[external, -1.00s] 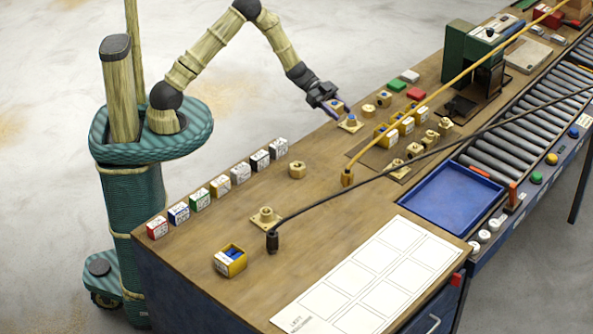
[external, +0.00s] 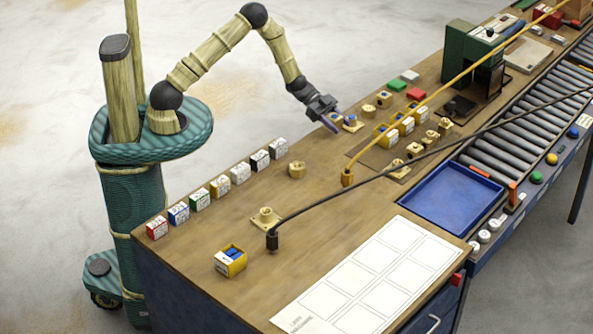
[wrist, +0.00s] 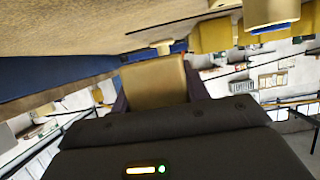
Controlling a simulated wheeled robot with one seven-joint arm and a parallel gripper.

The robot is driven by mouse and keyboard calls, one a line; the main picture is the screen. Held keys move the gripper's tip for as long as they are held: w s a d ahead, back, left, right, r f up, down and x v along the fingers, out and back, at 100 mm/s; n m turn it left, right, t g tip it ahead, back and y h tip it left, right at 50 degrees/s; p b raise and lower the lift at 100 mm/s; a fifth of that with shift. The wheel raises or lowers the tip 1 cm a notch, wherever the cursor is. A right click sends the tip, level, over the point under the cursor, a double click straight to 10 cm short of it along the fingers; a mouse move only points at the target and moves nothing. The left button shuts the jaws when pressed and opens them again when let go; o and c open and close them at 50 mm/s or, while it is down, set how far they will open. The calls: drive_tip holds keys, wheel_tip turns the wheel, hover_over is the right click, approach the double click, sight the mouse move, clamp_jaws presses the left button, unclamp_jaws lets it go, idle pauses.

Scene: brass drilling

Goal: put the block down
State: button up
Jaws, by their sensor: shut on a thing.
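My gripper (external: 337,119) is low over the far-left edge area of the wooden bench (external: 330,190). In the wrist view my gripper (wrist: 157,88) is shut on a brass-coloured block (wrist: 155,80), with a dark finger on each side of it. In the external view the block is small and mostly hidden by the fingers. A brass flanged piece (external: 353,125) sits just right of the fingertips. I cannot tell whether the block touches the bench or that piece.
Several brass parts (external: 369,110) stand close to the right of my gripper. A row of coloured labelled boxes (external: 198,199) lines the near-left edge. A yellow cable (external: 402,122) and a black cable (external: 350,184) cross the bench.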

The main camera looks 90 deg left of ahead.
sight(337, 141)
drive_tip(key=shift+f+p, duration=0.3)
drive_tip(key=shift+f, duration=1.8)
drive_tip(key=shift+f, duration=0.15)
drive_tip(key=o, duration=1.4)
drive_tip(key=shift+o, duration=0.2)
drive_tip(key=shift+f+b, duration=0.15)
drive_tip(key=shift+b, duration=0.25)
drive_tip(key=b+v, duration=0.1)
drive_tip(key=v, duration=1.6)
drive_tip(key=shift+r, duration=0.3)
drive_tip(key=shift+s+a, duration=0.1)
drive_tip(key=shift+s, duration=0.05)
